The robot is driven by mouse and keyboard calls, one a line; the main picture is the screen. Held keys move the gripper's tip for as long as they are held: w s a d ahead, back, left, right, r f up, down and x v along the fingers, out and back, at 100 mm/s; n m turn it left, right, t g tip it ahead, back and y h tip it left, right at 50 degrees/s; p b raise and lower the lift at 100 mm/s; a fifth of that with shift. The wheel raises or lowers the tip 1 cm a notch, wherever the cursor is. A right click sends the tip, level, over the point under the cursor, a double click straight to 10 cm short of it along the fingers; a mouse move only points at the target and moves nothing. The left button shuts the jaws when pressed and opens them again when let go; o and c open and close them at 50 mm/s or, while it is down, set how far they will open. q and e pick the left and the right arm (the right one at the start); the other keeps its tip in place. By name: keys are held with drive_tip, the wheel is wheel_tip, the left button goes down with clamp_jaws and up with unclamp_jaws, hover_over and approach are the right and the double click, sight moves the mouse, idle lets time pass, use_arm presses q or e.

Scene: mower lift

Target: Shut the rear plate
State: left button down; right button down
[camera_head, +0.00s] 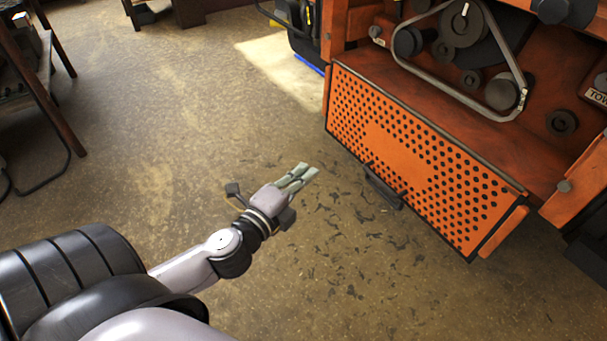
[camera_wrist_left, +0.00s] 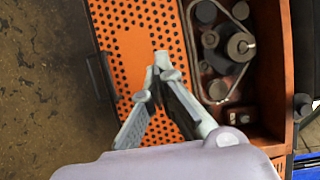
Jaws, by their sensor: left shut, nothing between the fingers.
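The rear plate (camera_head: 410,160) is an orange panel with many dark round holes. In the head view it hangs open, tilted outward and down below the machine's open bay, where a belt and pulleys show. A dark handle (camera_head: 383,186) sits at its lower outer edge. My left gripper (camera_head: 311,171) is shut and empty, left of the plate and apart from it. In the left wrist view the plate (camera_wrist_left: 120,45) lies beyond the fingers (camera_wrist_left: 160,62), with its handle (camera_wrist_left: 100,76) left of them. My right gripper is not in view.
The orange machine body (camera_head: 365,68) holds the exposed belt (camera_head: 455,101) and pulleys. Dark scraps (camera_head: 345,235) litter the floor under the plate. A dark table or rack (camera_head: 35,85) stands at the upper left. Open floor lies between it and the machine.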

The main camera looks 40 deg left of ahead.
use_arm(q)
drive_tip(key=c, duration=2.4)
unclamp_jaws()
drive_tip(key=c, duration=1.6)
unclamp_jaws()
drive_tip(key=s, duration=1.2)
drive_tip(key=shift+r, duration=0.25)
drive_tip(key=shift+c, duration=0.4)
